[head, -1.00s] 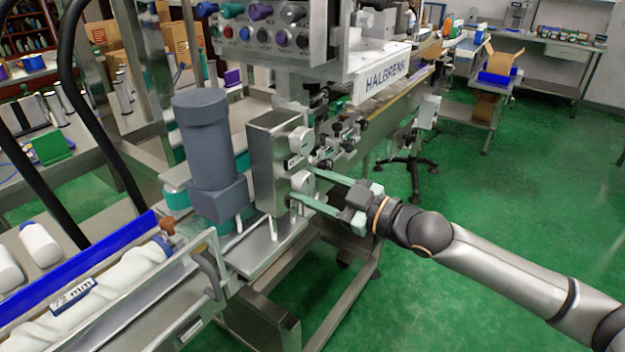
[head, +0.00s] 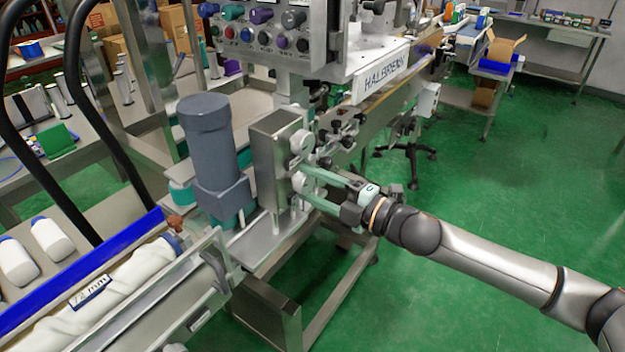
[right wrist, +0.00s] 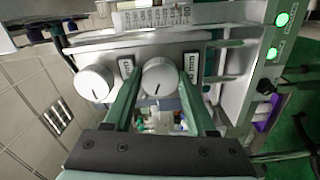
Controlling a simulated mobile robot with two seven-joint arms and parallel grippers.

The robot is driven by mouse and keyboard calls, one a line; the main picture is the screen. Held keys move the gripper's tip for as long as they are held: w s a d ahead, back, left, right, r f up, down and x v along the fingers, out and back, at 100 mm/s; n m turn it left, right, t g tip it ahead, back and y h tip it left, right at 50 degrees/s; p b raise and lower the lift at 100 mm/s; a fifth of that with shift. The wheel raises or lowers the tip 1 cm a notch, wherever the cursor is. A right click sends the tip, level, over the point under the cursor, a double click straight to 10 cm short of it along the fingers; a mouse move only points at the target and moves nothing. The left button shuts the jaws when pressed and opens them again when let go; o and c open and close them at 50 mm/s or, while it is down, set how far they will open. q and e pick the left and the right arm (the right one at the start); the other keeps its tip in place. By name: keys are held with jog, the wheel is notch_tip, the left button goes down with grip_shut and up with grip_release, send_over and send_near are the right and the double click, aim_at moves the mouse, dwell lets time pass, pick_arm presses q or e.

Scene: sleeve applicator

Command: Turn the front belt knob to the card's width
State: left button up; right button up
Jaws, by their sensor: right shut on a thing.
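Two round pale knobs stick out of the front of a steel box (head: 277,165). My right gripper (head: 303,181) reaches in from the right, its two green fingers on either side of the lower knob in the head view. In the right wrist view this is the right-hand knob (right wrist: 160,77), with a dark pointer line; the gripper is shut on it. The other knob (right wrist: 94,83) is free, beside the left finger. Small number windows sit by the knobs, too small to read. A white card (head: 90,291) ending in "mm" lies at lower left. My left gripper is out of view.
A grey motor (head: 207,140) stands left of the box. A control panel (head: 270,30) hangs above, and small black-knobbed clamps (head: 345,130) sit behind the fingers. A guard rail and white bottles (head: 50,238) are at left.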

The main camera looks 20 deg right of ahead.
jog(key=n, duration=0.3)
jog(key=shift+p, duration=0.3)
jog(key=n, duration=0.3)
jog(key=shift+n, duration=0.3)
jog(key=n+p, duration=0.1)
jog(key=n, duration=0.4)
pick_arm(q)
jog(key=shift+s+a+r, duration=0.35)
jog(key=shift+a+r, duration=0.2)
pick_arm(e)
jog(key=shift+n, duration=2.2)
jog(key=o, duration=1.4)
